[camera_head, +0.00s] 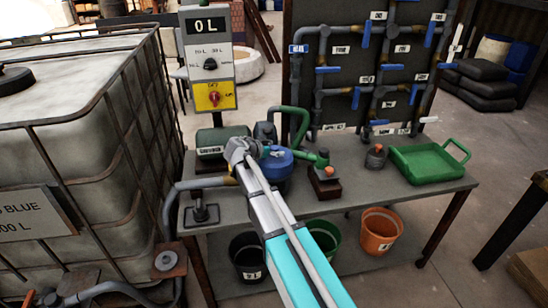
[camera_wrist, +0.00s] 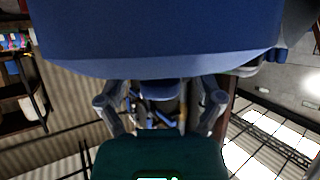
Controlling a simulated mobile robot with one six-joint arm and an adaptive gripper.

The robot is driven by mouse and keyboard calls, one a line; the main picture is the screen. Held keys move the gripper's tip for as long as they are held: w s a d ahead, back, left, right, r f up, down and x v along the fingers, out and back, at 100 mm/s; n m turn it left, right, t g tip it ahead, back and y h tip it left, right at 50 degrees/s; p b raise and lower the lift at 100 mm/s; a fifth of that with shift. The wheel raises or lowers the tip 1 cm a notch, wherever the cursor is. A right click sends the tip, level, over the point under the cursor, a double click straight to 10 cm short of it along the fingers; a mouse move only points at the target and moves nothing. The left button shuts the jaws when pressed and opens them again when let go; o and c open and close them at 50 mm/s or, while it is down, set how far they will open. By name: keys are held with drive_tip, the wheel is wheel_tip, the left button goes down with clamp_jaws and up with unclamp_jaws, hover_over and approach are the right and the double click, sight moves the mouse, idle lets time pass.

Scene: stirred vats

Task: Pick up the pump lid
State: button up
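A blue rounded body (camera_head: 280,165), which looks like the pump or its lid, stands on the grey bench, partly hidden by my arm. I cannot tell a separate lid on it. In the wrist view a large blue surface (camera_wrist: 155,40) fills the top, close to the camera. My gripper (camera_head: 240,150) is at the left of the blue body. In the wrist view its two fingers (camera_wrist: 162,105) stand spread apart, with nothing clearly held between them. A dark green block (camera_wrist: 160,155) fills the bottom of that view.
A green labelled box (camera_head: 221,142) is behind my gripper. A green-handled valve (camera_head: 323,165), a small dark pot (camera_head: 376,156) and a green tray (camera_head: 425,162) stand to the right on the bench (camera_head: 370,188). Buckets (camera_head: 381,230) sit below. A caged tank fills the left.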

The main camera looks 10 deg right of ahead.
clamp_jaws()
drive_tip(key=shift+r, duration=0.2)
idle(0.3)
drive_tip(key=shift+r+p, duration=0.75)
drive_tip(key=shift+p, duration=0.2)
drive_tip(key=s+a+r+p, duration=0.3)
drive_tip(key=s+r+p, duration=0.8)
drive_tip(key=s, duration=0.2)
drive_tip(key=shift+s, duration=0.35)
